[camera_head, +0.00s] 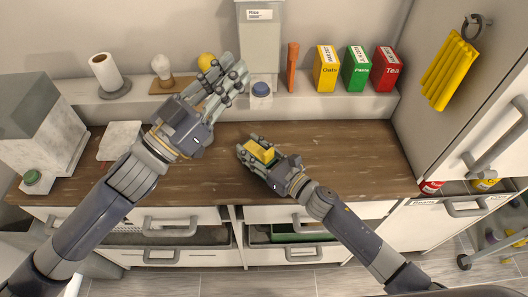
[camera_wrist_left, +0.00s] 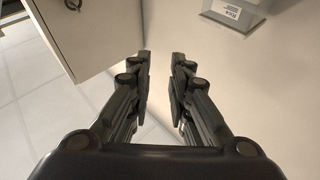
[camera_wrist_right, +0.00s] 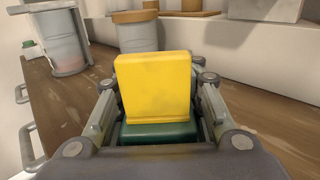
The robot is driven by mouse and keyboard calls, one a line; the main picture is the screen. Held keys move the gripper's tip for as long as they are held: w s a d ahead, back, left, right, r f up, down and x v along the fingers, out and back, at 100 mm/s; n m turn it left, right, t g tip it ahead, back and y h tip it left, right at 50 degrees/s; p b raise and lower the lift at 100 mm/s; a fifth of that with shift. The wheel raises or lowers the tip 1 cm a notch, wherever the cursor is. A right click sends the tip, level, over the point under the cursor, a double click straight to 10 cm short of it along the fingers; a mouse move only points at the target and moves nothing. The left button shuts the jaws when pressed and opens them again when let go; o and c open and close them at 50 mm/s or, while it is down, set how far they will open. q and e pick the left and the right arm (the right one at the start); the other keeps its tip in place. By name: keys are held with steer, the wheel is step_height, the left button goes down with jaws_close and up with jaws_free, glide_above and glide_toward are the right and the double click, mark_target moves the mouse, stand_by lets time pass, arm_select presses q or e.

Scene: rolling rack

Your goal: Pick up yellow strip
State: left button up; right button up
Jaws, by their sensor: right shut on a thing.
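A yellow block (camera_wrist_right: 155,85) with a dark green lower part (camera_wrist_right: 160,132) stands between the fingers of my right gripper (camera_head: 257,146). The gripper is shut on it above the wooden counter. The block also shows in the head view (camera_head: 260,151). A ribbed yellow piece (camera_head: 450,70) hangs from a dark ring on the cabinet side at the upper right. I cannot tell which of these is the yellow strip. My left gripper (camera_head: 228,82) is higher, near the shelf and rice container, with its fingers apart and nothing between them in the left wrist view (camera_wrist_left: 161,57).
The back shelf holds a rice container (camera_head: 260,40), a blue-lidded jar (camera_head: 261,90), an orange stick (camera_head: 292,67) and oats (camera_head: 326,68), pasta (camera_head: 356,68) and tea (camera_head: 386,69) boxes. The wooden counter (camera_head: 355,160) is clear at the right. Drawers lie below.

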arm_select(q)
step_height(320, 180, down, 10)
steer(key=s+a+n+g+y, duration=0.2)
steer(key=y, duration=0.3)
steer(key=m+g+y, duration=0.1)
steer(key=g, duration=0.3)
glide_toward(267, 152)
steer(key=x, duration=0.8)
steer(key=shift+w+d+f, duration=0.15)
steer(key=shift+d+f, duration=0.05)
steer(key=shift+d, duration=0.1)
jaws_close()
